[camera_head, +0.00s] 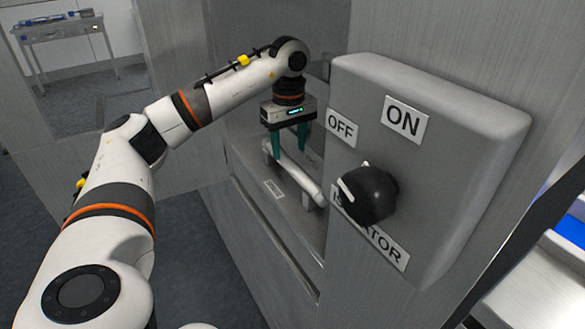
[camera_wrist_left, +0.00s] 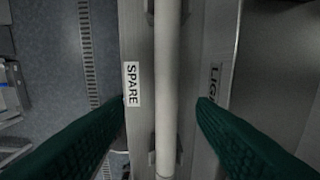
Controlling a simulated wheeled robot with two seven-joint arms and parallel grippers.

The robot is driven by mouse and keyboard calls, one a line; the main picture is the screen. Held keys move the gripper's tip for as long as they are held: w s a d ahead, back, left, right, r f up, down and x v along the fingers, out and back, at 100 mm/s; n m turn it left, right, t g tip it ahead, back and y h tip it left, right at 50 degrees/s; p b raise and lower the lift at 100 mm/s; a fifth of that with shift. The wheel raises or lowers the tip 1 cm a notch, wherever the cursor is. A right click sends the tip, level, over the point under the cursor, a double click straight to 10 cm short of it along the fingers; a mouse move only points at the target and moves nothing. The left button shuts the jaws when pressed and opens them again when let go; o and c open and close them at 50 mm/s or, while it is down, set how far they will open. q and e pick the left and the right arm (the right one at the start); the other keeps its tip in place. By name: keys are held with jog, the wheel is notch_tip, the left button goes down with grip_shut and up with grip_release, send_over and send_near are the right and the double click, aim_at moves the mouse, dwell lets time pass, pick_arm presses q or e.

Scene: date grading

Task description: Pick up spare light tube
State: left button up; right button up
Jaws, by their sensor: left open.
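The spare light tube (camera_head: 298,176) is a white cylinder lying in holders on a grey ledge inside a recess. In the left wrist view the tube (camera_wrist_left: 168,90) runs top to bottom, beside a label reading SPARE (camera_wrist_left: 132,84). My left gripper (camera_head: 288,152) points down over the tube, with its two green fingers apart. In the wrist view the fingers (camera_wrist_left: 162,108) stand one on each side of the tube, with gaps to both. I cannot tell whether the fingertips reach down to the tube's height. My right gripper is not in view.
A grey isolator box (camera_head: 455,160) with OFF and ON labels and a black knob (camera_head: 368,194) stands close to the right of the recess. A second label, partly hidden, shows right of the tube in the wrist view. A table (camera_head: 62,30) stands far back left.

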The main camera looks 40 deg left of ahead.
aim_at(292, 164)
pick_arm(q)
jog(key=shift+f, duration=0.3)
jog(key=f, duration=0.1)
jog(key=f+p, duration=0.1)
jog(key=f, duration=0.2)
jog(key=shift+w+d+f, duration=0.1)
jog(key=shift+w+f, duration=0.25)
jog(key=shift+w, duration=0.05)
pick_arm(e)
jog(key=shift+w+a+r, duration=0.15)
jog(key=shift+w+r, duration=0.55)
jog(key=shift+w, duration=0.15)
pick_arm(q)
jog(key=shift+c, duration=1.1)
jog(key=c, duration=0.9)
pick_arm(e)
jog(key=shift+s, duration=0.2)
